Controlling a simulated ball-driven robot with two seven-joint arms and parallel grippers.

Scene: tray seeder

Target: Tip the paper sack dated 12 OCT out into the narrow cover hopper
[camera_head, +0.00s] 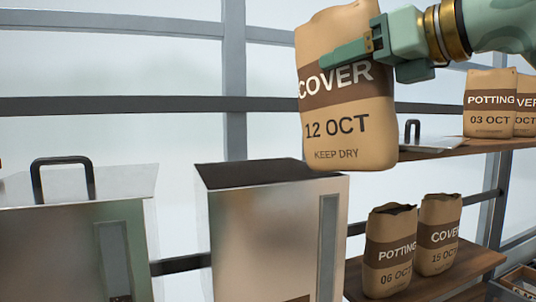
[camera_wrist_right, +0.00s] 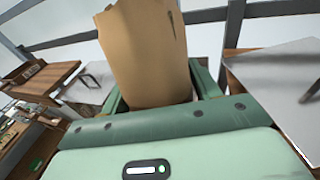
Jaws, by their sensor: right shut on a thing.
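The paper sack marked COVER, 12 OCT (camera_head: 345,150) is tan with a brown band. My right gripper (camera_head: 350,52) is shut on its upper part and holds it in the air, close to upright with a slight lean. The sack also shows between the fingers in the right wrist view (camera_wrist_right: 148,55). The narrow hopper (camera_head: 265,240) is a metal box with a dark top opening. The sack's base overlaps the hopper's right rear rim in the head view; the gap between them is hard to judge. My left gripper is not in view.
A wider metal hopper (camera_head: 55,255) with a black-handled lid stands at left. A loose lid (camera_head: 440,145) lies on the upper right shelf beside POTTING 03 OCT (camera_head: 490,118) and another sack. The lower shelf holds POTTING 06 OCT (camera_head: 388,270) and COVER 15 OCT (camera_head: 438,258).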

